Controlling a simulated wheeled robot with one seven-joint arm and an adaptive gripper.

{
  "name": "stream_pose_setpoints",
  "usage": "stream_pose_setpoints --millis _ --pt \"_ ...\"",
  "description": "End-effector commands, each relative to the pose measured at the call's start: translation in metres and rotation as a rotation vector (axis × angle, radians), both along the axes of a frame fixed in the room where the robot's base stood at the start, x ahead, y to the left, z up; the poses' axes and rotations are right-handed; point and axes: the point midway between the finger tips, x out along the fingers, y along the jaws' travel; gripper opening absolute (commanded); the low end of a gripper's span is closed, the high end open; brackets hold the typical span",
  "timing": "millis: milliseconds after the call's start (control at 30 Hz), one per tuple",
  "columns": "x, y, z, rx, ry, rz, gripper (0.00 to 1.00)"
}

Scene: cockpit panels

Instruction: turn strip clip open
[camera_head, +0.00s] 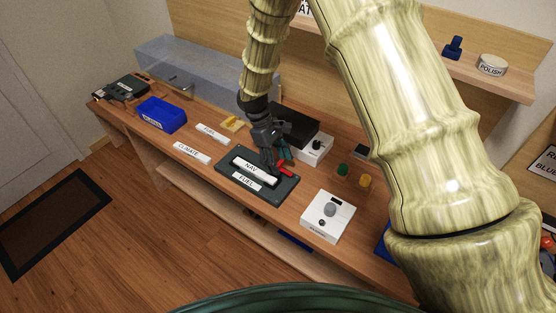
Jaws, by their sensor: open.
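A dark panel (284,190) lies on the bench with a white NAV strip (251,167) and a white FUEL strip (247,181) on it. A small red part (286,168), perhaps the strip clip, shows at the panel's far right side by the end of the NAV strip. My gripper (271,165) points down over the panel, open, right by the red part and the NAV strip. Whether its fingers touch the clip I cannot tell. The gripper hides part of the clip and panel.
Loose FUEL (212,133) and CLIMATE (192,153) strips lie to the left. A blue bin (162,115) stands farther left. A white box with a knob (328,216) sits to the right. My arm covers the right middle.

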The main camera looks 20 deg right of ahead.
Motion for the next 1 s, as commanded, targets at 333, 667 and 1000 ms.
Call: stream_pose_setpoints --millis 333,667,1000 --pt "0.017 0.013 0.048 0.001 -0.005 0.0 0.57" --pt "0.032 0.025 0.095 0.0 -0.002 -0.001 0.57" --pt "0.036 0.028 0.109 0.0 0.0 0.0 0.57"
